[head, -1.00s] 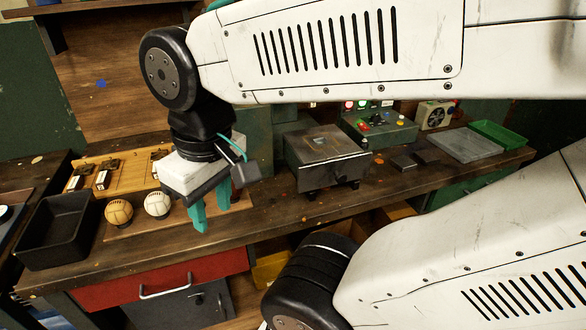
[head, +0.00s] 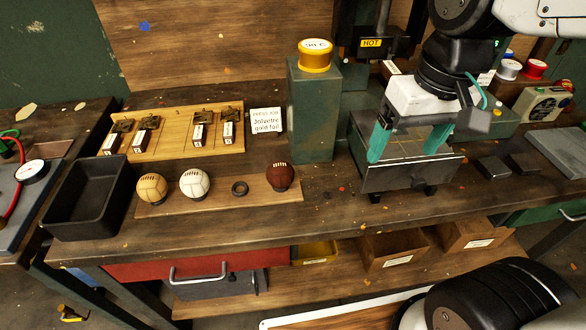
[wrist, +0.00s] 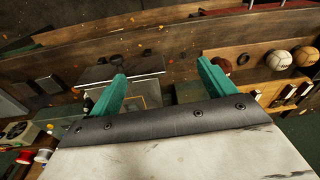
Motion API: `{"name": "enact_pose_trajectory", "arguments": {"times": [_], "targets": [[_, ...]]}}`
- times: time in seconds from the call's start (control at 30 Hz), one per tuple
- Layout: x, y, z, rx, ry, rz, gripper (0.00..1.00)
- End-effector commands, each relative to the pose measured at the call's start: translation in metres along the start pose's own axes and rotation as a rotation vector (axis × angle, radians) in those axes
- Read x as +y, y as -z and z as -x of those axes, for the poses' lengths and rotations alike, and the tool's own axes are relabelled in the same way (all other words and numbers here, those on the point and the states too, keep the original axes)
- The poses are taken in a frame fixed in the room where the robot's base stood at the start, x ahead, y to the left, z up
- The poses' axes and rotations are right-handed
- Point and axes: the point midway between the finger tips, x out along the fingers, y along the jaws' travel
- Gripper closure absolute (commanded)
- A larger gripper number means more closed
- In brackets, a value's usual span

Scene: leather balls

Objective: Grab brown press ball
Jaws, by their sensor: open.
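The brown ball (head: 280,177) with pale lacing rests at the right end of a wooden board on the workbench. In the wrist view the brown ball (wrist: 222,64) shows just beyond the right fingertip, partly hidden by it. My gripper (head: 408,150) is open and empty, its teal fingers pointing down over the grey metal box press (head: 410,178), to the right of the brown ball. In the wrist view my gripper (wrist: 162,70) has its two fingers wide apart with nothing between them.
A tan ball (head: 151,187) and a white ball (head: 194,183) sit on the same board, with a dark ring (head: 239,188) beside them. A black tray (head: 88,200) stands at the left. A green block (head: 313,110) with a yellow-topped canister stands behind the brown ball.

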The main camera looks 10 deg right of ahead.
Motion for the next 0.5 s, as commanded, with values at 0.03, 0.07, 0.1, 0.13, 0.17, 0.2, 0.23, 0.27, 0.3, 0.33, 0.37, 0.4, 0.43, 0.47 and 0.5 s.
{"name": "enact_pose_trajectory", "arguments": {"times": [0.03, 0.07, 0.1, 0.13, 0.17, 0.2, 0.23, 0.27, 0.3, 0.33, 0.37, 0.4, 0.43, 0.47, 0.5], "targets": [[-0.012, 0.019, -0.008, -0.020, 0.017, 0.020, 0.18], [-0.020, 0.029, -0.013, -0.027, 0.029, 0.028, 0.18], [-0.030, 0.044, -0.019, -0.035, 0.043, 0.040, 0.18], [-0.039, 0.054, -0.025, -0.041, 0.055, 0.047, 0.18], [-0.047, 0.065, -0.031, -0.047, 0.064, 0.054, 0.18], [-0.059, 0.077, -0.040, -0.056, 0.077, 0.062, 0.18], [-0.067, 0.086, -0.047, -0.060, 0.086, 0.068, 0.18], [-0.076, 0.094, -0.054, -0.067, 0.093, 0.073, 0.18], [-0.087, 0.104, -0.064, -0.074, 0.103, 0.078, 0.18], [-0.095, 0.111, -0.070, -0.079, 0.109, 0.082, 0.18], [-0.102, 0.116, -0.077, -0.084, 0.115, 0.085, 0.18], [-0.111, 0.123, -0.086, -0.089, 0.122, 0.088, 0.18], [-0.117, 0.128, -0.091, -0.092, 0.125, 0.090, 0.18], [-0.122, 0.131, -0.097, -0.096, 0.129, 0.092, 0.18], [-0.129, 0.135, -0.103, -0.099, 0.133, 0.093, 0.18]]}}
